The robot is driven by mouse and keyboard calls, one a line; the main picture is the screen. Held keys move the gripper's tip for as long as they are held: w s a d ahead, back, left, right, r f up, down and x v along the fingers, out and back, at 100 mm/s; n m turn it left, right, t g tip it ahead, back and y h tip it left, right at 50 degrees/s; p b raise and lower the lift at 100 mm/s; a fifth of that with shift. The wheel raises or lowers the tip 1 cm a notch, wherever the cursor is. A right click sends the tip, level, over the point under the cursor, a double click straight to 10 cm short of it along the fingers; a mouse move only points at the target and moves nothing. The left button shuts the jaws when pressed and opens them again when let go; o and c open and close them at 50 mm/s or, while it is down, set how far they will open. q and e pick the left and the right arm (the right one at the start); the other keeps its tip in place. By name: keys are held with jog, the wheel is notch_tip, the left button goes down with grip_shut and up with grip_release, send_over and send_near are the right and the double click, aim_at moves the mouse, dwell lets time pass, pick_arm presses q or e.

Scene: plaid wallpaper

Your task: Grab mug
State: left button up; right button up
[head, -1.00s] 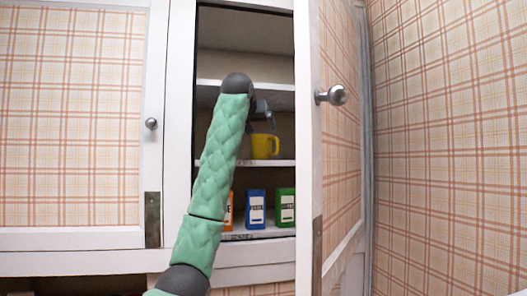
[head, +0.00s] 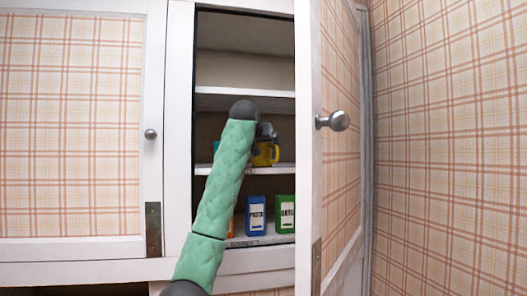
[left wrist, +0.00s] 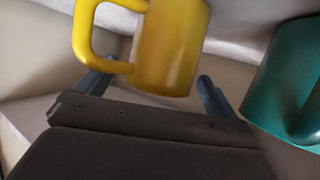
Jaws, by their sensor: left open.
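The yellow mug (head: 267,156) stands on the middle shelf of the open cupboard, partly hidden by my left gripper (head: 264,137). In the left wrist view the yellow mug (left wrist: 172,48) is close up, its handle to the left. The two fingers of my left gripper (left wrist: 156,75) are open and spread, with the mug's body between and just beyond them in the picture. I cannot tell if either finger touches it. A teal mug (left wrist: 290,75) is at the right of the left wrist view; a bit of teal (head: 216,146) shows left of my arm in the head view. My right gripper is not in view.
The open cupboard door (head: 340,190) stands to the right of my arm. The shelf edge (head: 272,169) runs under the mug. A blue box (head: 256,214), a green box (head: 285,213) and a mostly hidden orange box stand below. The shelf above is empty.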

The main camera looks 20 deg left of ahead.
pick_arm(q)
jog(key=shift+w+f, duration=0.25)
jog(key=shift+w, duration=0.25)
jog(key=c, duration=1.2)
jog(key=shift+r, duration=0.1)
